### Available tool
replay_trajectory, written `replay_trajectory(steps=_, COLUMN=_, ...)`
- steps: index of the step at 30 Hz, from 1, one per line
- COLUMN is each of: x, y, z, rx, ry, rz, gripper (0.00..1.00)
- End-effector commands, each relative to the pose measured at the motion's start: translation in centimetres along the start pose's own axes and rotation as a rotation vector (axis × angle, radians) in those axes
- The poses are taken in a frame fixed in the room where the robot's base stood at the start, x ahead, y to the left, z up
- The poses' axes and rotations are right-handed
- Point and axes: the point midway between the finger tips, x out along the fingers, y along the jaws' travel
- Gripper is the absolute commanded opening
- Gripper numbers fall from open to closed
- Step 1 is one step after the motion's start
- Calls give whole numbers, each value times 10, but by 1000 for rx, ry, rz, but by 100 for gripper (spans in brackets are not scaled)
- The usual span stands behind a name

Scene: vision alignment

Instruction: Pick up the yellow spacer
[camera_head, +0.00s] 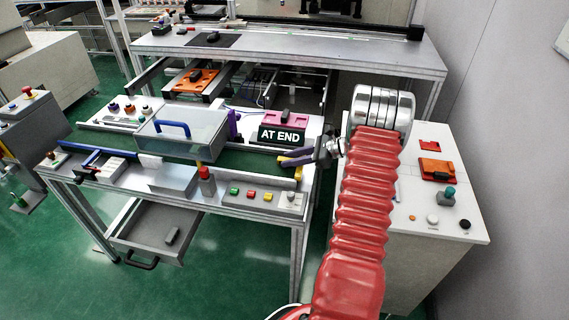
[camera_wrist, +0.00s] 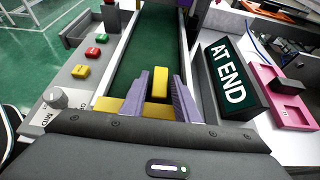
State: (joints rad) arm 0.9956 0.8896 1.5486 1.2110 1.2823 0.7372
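The yellow spacer (camera_wrist: 160,84) appears as a small yellow block between the two purple fingers of my gripper (camera_wrist: 167,88) in the wrist view. It lies over the green belt (camera_wrist: 143,45), near the belt's end. The fingers stand apart on either side of it. A narrow gap seems to show at its right side, so no firm grip is visible. A yellow bar (camera_wrist: 108,104) crosses the belt end below the fingers, partly hidden by them. In the head view my gripper (camera_head: 284,158) reaches in from the right, low over the belt end, with yellow showing around its fingers.
A black "AT END" sign (camera_head: 282,136) and a pink block (camera_head: 287,118) stand just behind the gripper. A clear box with a blue handle (camera_head: 180,135) covers the belt's left part. Coloured buttons (camera_head: 250,194) line the front edge. A white side bench (camera_head: 425,210) is at right.

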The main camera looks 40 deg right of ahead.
Motion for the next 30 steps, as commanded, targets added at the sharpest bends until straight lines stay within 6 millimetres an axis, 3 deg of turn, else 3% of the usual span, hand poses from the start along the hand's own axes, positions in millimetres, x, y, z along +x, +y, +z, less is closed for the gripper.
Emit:
replay_trajectory(steps=12, x=0, y=0, z=0, rx=0, ry=0, rz=0, gripper=27)
replay_trajectory(steps=24, x=0, y=0, z=0, rx=0, ry=0, rz=1, gripper=0)
replay_trajectory(steps=30, x=0, y=0, z=0, rx=0, ry=0, rz=0, gripper=0)
